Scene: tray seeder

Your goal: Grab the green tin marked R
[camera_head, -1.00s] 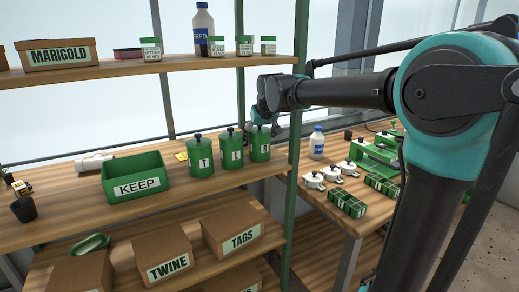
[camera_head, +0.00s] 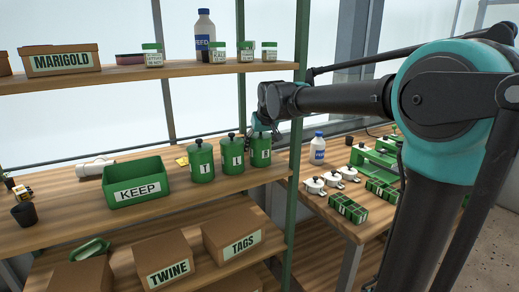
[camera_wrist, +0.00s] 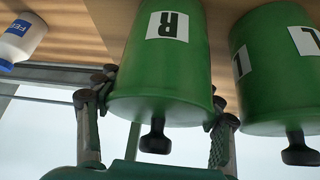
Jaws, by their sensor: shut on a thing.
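The green tin marked R (camera_head: 261,157) stands upright at the right end of a row of three green lidded tins on the middle shelf. It shows upside down in the wrist view (camera_wrist: 190,75), its white R label clear and its dark knob pointing down. My gripper (camera_wrist: 161,92) has one finger on each side of this tin near its lid and is shut on it. In the head view my gripper (camera_head: 262,124) is at the tin's top, mostly hidden by the wrist. The tin's base is cut off in the wrist view.
The tin marked L (camera_head: 232,162) stands close beside the held tin, with the tin marked T (camera_head: 201,170) further left. A green KEEP bin (camera_head: 138,194) is left of them. The upper shelf (camera_head: 180,72) and a green post (camera_head: 297,130) are near my arm.

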